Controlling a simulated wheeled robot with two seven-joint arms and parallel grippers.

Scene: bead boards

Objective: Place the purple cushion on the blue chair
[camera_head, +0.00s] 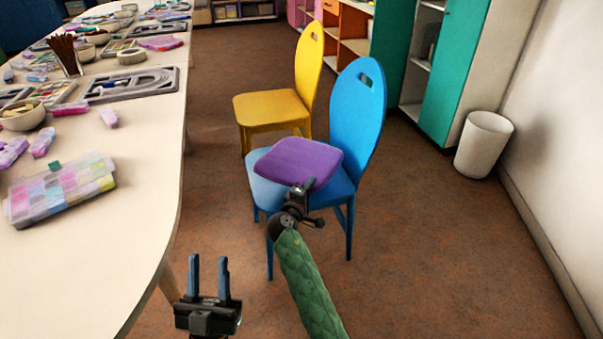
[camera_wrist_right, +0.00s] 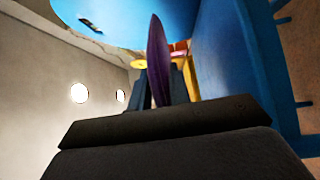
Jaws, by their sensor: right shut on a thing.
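The purple cushion (camera_head: 297,160) is held over the seat of the blue chair (camera_head: 357,112) and covers much of the seat in the head view. My right gripper (camera_head: 303,187) is shut on the cushion's near edge. In the right wrist view the cushion (camera_wrist_right: 158,58) shows edge-on between the fingers (camera_wrist_right: 160,88), roughly parallel to the blue seat (camera_wrist_right: 226,65), with a gap between them. Whether its far edge touches the chair is hidden. My left gripper (camera_head: 209,268) is open and empty beside the table, its fingers apart.
A yellow chair (camera_head: 272,106) stands just behind the blue chair. A long table (camera_head: 120,215) with bead boxes and boards runs along the left. A white bin (camera_head: 483,146) stands by the right wall. The floor right of the blue chair is clear.

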